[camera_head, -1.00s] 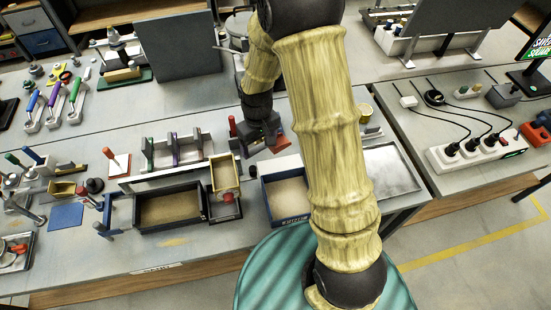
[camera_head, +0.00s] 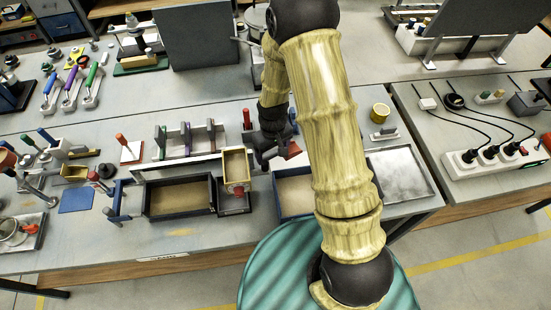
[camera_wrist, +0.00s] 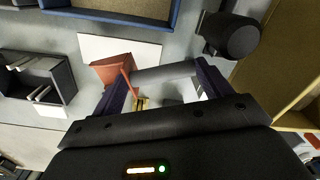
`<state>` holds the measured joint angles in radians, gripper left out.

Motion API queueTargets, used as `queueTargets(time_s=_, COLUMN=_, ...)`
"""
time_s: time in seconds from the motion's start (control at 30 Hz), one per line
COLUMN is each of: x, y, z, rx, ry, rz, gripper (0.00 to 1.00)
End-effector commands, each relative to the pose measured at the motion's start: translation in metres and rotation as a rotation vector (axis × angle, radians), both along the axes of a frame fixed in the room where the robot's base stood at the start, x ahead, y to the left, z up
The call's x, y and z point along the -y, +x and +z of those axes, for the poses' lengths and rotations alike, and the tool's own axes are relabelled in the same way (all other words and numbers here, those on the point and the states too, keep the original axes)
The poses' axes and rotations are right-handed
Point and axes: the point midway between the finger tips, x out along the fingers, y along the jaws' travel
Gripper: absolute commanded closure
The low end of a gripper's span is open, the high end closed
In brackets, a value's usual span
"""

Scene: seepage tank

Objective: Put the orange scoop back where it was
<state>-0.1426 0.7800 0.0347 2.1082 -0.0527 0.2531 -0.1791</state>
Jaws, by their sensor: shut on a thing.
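The orange scoop (camera_head: 292,150) is in my gripper (camera_head: 272,152), held above the bench just behind a blue-rimmed sand tray (camera_head: 278,207). In the wrist view, the scoop's reddish-orange bowl (camera_wrist: 112,70) sticks out left of my gripper (camera_wrist: 163,84). A grey bar (camera_wrist: 165,72), seemingly its handle, lies across between the two dark fingers. A white flat patch (camera_wrist: 93,47) shows below and beyond the scoop. I cannot tell whether the scoop touches it. My arm hides part of the bench around the tray.
A dark sand tray (camera_head: 150,200) and a tan box (camera_head: 235,163) stand to the left. A rack with upright dividers (camera_head: 185,150) is behind them. A yellow cup (camera_head: 380,113) and a metal tray (camera_head: 400,175) are to the right. A red-handled tool (camera_head: 247,118) stands near my gripper.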

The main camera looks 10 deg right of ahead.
Motion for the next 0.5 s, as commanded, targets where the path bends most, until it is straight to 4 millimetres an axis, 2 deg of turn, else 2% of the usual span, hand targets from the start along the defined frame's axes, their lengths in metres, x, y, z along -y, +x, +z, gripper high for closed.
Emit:
queueTargets(time_s=0.13, x=0.000, y=0.000, z=-0.014, rx=0.000, ry=0.000, rz=0.000, gripper=0.54)
queueTargets(time_s=0.5, x=0.000, y=0.000, z=-0.017, rx=0.000, ry=0.000, rz=0.000, gripper=0.54)
